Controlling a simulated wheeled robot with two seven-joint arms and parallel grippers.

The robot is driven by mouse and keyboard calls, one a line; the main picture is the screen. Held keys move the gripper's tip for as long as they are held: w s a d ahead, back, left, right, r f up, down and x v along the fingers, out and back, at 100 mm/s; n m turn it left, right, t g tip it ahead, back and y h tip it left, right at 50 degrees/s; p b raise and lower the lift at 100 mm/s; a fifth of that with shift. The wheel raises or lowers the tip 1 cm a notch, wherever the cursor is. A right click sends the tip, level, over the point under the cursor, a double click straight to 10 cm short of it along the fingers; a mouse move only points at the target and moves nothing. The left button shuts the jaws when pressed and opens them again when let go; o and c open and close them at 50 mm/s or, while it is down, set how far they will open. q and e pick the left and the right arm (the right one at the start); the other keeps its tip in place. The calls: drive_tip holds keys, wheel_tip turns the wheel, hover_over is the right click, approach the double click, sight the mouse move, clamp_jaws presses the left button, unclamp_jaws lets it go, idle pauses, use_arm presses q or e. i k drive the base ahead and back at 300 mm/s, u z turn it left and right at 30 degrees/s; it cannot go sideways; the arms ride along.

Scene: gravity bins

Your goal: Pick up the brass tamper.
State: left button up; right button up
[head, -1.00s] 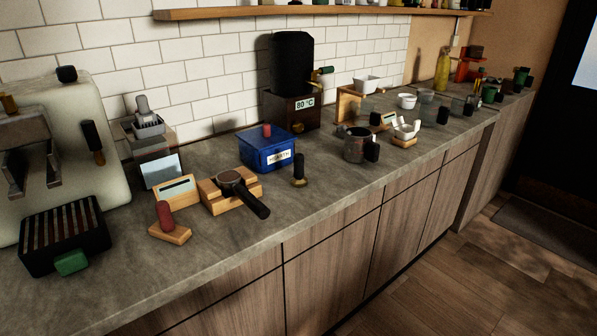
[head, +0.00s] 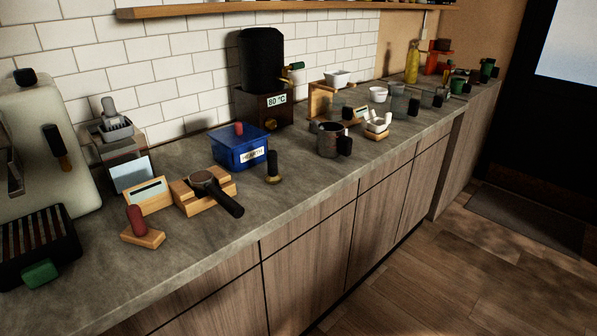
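The brass tamper (head: 273,178) stands upright on the grey counter, right of the portafilter and in front of the blue box. It has a black handle and a small brass-coloured base. Nothing touches it and it is fully visible. A second tamper-like piece with a dark red handle (head: 136,217) stands on a small wooden block further left. Neither of my grippers shows in the head view.
A portafilter (head: 214,191) on a wooden stand is left of the tamper, its handle pointing towards the tamper's front. The blue box (head: 240,151) is behind. A metal pitcher (head: 328,140) stands to the right. The counter (head: 297,190) in front is clear.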

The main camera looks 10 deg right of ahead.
sight(272, 177)
drive_tip(key=z, duration=1.75)
drive_tip(key=i, duration=2.35)
drive_tip(key=u, duration=3.9)
